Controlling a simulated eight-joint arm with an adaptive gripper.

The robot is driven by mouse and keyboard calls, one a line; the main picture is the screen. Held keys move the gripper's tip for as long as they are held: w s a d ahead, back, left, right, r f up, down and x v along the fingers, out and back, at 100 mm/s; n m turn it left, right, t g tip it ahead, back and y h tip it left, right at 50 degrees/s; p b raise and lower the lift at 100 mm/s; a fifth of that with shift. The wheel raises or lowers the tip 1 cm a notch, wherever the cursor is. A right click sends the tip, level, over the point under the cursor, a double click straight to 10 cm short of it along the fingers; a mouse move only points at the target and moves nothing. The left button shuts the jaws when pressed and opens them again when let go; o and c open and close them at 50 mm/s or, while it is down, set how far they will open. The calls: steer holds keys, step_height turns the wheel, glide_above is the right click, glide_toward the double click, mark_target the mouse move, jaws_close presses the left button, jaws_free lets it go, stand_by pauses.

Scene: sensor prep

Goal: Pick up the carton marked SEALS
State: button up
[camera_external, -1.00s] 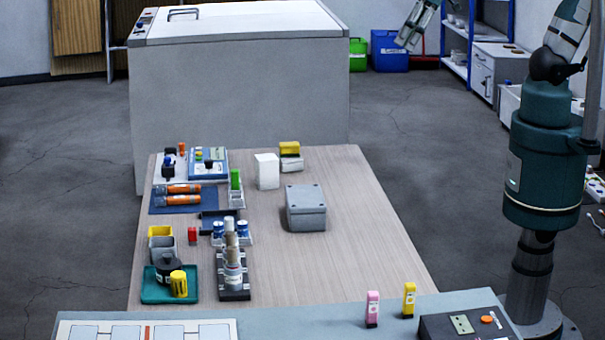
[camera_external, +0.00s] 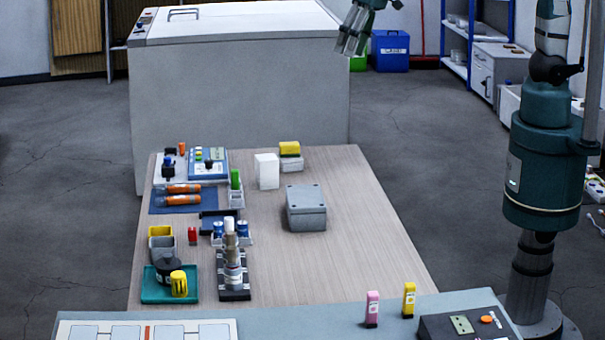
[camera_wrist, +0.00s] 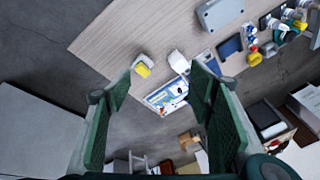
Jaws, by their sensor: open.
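No lettering reading SEALS is legible in either view, so I cannot tell for sure which box is that carton. A plain white upright box (camera_external: 267,171) stands at the far middle of the table; it also shows in the wrist view (camera_wrist: 179,62). Just right of and behind it in the external view is a small pale box with a yellow top (camera_external: 289,149), also in the wrist view (camera_wrist: 142,69). My gripper (camera_external: 350,47) is open and empty, high above and beyond the table's far end. Its fingers frame the wrist view (camera_wrist: 159,82).
A grey lidded box (camera_external: 306,209) sits mid-table. Boards, orange cylinders, bins and bottles crowd the left side. A large grey cabinet (camera_external: 240,100) stands behind the table (camera_external: 365,240), whose right side is clear. Pink and yellow items stand on the front bench.

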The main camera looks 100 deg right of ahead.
steer(key=w+f+m+g, duration=0.1)
steer(key=w+f+m, duration=0.1)
steer(key=w+f, duration=0.4)
steer(key=w+f+m+g, duration=0.15)
steer(key=w+f, duration=0.25)
steer(key=w, duration=0.5)
steer(key=m+g, duration=0.1)
steer(key=m, duration=0.4)
glide_above(267, 157)
step_height(267, 157, down, 15)
steer(key=shift+s, duration=0.15)
steer(key=shift+w+f, duration=0.25)
steer(key=shift+f, duration=0.45)
steer(key=shift+f+b, duration=0.4)
steer(key=shift+f, duration=0.9)
steer(key=shift+f+b, duration=0.45)
steer(key=shift+f, duration=2.15)
